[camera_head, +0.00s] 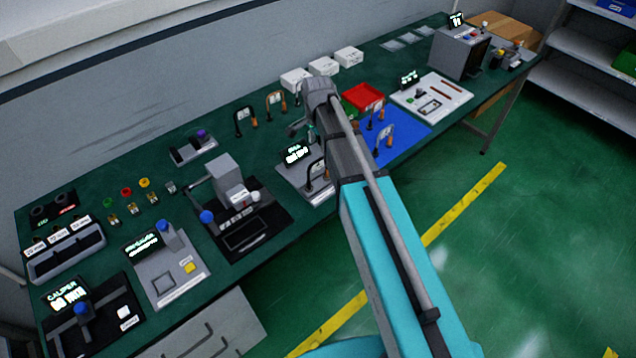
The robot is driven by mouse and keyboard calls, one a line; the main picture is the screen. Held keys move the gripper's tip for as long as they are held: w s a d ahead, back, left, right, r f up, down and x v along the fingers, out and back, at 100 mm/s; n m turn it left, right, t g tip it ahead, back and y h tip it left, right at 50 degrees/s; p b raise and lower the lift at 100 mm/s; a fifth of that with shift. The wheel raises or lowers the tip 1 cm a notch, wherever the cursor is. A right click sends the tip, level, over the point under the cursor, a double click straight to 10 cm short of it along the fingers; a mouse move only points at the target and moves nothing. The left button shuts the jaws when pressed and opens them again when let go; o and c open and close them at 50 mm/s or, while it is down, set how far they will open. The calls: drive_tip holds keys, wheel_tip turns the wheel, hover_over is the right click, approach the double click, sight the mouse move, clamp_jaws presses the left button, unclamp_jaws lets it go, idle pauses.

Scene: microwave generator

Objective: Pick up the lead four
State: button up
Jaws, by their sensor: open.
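Several U-shaped leads with black and orange ends and small white tags are on the bench. Two stand at the back, a left one (243,115) and one to its right (275,100). Two more are by the blue mat, an upper one (375,111) and a lower one (383,136). Another lead (317,172) is at the black-screened tester (296,152). The tags are too small to read, so I cannot tell which is lead four. My gripper (300,129) is open, small and partly hidden by my arm, above the bench behind the tester.
A red tray (362,96) and the blue mat (408,130) lie right of my arm. White boxes (348,56) stand at the back. A black fixture with a grey block (229,175) is to the left. Bare green bench (225,130) shows left of the back leads.

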sight(318, 159)
drive_tip(key=shift+f+b, duration=2)
drive_tip(key=shift+f, duration=0.35)
drive_tip(key=shift+f+b, duration=2.6)
clamp_jaws()
